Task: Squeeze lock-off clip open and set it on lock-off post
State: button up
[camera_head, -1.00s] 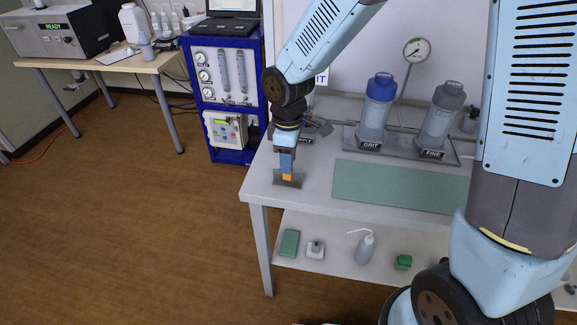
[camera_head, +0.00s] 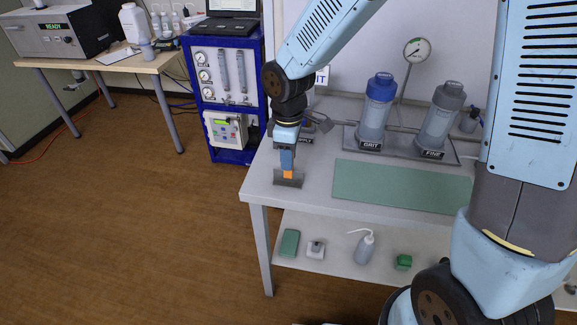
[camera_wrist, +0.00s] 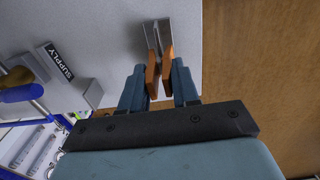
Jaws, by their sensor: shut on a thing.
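The lock-off clip shows orange grips (camera_wrist: 153,76) between the two fingers of my gripper (camera_wrist: 159,82) in the wrist view. My gripper is shut on these grips. A grey metal part (camera_wrist: 157,36) extends beyond them, and I cannot tell whether it belongs to the clip or its stand. In the head view, my gripper (camera_head: 287,172) points down near the left front corner of the bench, with the orange clip (camera_head: 288,174) at its tip. A small grey stand (camera_head: 292,183) is directly around or behind the clip. I cannot pick out the lock-off post with certainty.
The light grey bench (camera_head: 315,190) has a green mat (camera_head: 400,187) to the right. The GRIT canister (camera_head: 377,110) and FINE canister (camera_head: 440,117) stand behind it. A SUPPLY block (camera_wrist: 60,62) with a valve shows in the wrist view. Bare floor lies left of the bench.

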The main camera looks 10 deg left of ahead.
jog(key=shift+s+r, duration=0.15)
jog(key=shift+r, duration=0.85)
jog(key=shift+s+r, duration=0.1)
jog(key=shift+r, duration=0.85)
